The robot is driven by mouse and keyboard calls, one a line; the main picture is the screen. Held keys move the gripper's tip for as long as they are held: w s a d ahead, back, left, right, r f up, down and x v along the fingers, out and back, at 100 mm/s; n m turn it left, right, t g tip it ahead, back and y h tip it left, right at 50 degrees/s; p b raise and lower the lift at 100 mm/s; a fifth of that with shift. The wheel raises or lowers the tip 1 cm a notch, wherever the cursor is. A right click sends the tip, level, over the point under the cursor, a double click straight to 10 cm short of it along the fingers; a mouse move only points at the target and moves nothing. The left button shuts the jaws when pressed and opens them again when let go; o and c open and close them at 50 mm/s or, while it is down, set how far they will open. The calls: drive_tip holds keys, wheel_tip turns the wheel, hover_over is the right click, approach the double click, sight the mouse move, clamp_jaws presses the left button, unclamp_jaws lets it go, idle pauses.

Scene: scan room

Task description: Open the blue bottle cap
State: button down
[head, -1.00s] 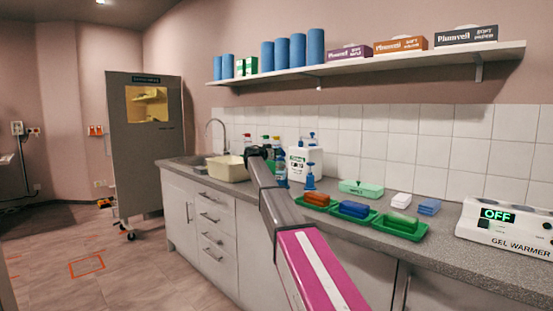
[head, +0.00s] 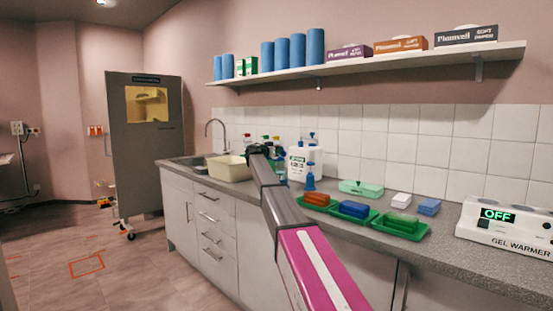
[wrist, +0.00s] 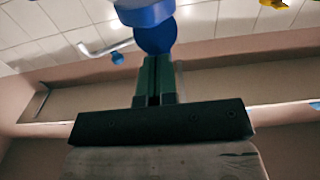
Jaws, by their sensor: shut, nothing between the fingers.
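My gripper (wrist: 154,66) shows in the wrist view with its two dark green fingers together and nothing between them. Just beyond the fingertips is a round blue cap-like part (wrist: 156,38), with a wider, lighter blue piece (wrist: 145,12) past it, cut by the frame edge. I cannot tell whether the fingertips touch the blue part. In the head view my arm ends among the bottles by the sink and hides the fingers. A blue bottle (head: 281,170) stands partly hidden just right of the arm's end.
A white jug (head: 298,164) and a blue pump bottle (head: 310,181) stand close on the right. A cream basin (head: 229,170) is on the left by the sink. Green trays (head: 407,236) hold coloured blocks along the counter. A shelf (head: 400,66) runs above.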

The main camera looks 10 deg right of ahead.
drive_tip(key=shift+w+d+r, duration=0.35)
drive_tip(key=shift+w+d, duration=0.05)
drive_tip(key=shift+d, duration=0.1)
drive_tip(key=shift+w+d, duration=0.1)
drive_tip(key=shift+d, duration=0.05)
idle(0.4)
drive_tip(key=shift+w+d+r, duration=0.15)
drive_tip(key=shift+w+d, duration=0.15)
drive_tip(key=shift+d, duration=0.15)
drive_tip(key=shift+s+a, duration=0.1)
drive_tip(key=s+a+r, duration=0.2)
drive_tip(key=s+a, duration=0.1)
drive_tip(key=a, duration=0.1)
drive_tip(key=shift+s+a, duration=0.2)
drive_tip(key=shift+a, duration=0.15)
idle(0.4)
